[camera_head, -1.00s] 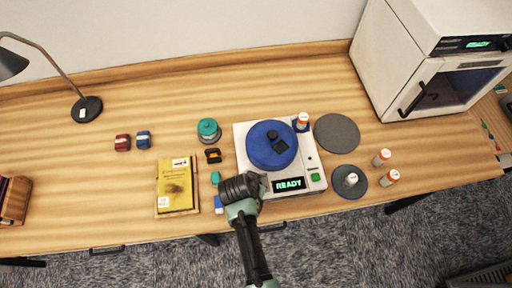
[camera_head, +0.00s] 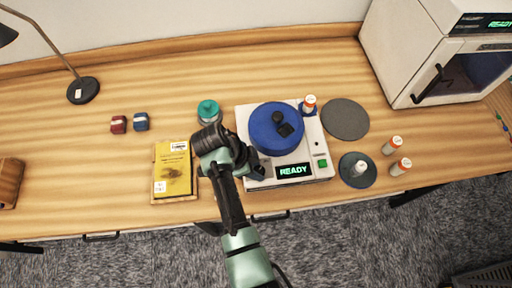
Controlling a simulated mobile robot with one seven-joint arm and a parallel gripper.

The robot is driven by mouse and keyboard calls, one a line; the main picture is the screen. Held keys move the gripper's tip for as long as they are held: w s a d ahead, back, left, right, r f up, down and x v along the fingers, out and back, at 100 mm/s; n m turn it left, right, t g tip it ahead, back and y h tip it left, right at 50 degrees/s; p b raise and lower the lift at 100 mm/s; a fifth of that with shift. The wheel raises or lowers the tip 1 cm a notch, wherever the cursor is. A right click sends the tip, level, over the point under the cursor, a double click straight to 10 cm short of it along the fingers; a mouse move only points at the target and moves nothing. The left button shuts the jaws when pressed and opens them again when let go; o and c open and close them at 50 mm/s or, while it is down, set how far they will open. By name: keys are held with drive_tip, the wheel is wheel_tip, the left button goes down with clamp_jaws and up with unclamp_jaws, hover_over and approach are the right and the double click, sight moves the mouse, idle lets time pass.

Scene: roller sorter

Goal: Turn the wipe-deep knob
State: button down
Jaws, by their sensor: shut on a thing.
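The white sorter (camera_head: 318,165) stands right of the picture's middle, with a blue round top (camera_head: 268,135) carrying a dark handle, a lit READY display (camera_head: 294,170) and a green button (camera_head: 322,163). My gripper (camera_head: 256,166) is at the sorter's front left corner, left of the display, with its dark fingers shut on a small part there. By its place this is the wipe-deep knob, but the fingers and wrist hide it. No label or pointer on it can be read.
A yellow book (camera_head: 173,172) lies left of my arm, and a teal-lidded jar (camera_head: 208,111) stands behind my wrist. A grey disc (camera_head: 345,119), a dark round pad (camera_head: 357,180) and orange-capped vials (camera_head: 392,145) are at the right. The left tabletop is mostly clear.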

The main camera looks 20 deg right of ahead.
drive_tip(key=shift+m, duration=0.5)
drive_tip(key=shift+b, duration=0.35)
drive_tip(key=shift+c, duration=2.3)
unclamp_jaws()
drive_tip(key=shift+w+g, duration=0.1)
drive_tip(key=shift+g, duration=0.2)
drive_tip(key=shift+r, duration=0.1)
drive_tip(key=p+v, duration=0.1)
drive_tip(key=v, duration=1.2)
drive_tip(key=shift+p, duration=0.4)
drive_tip(key=shift+d, duration=0.15)
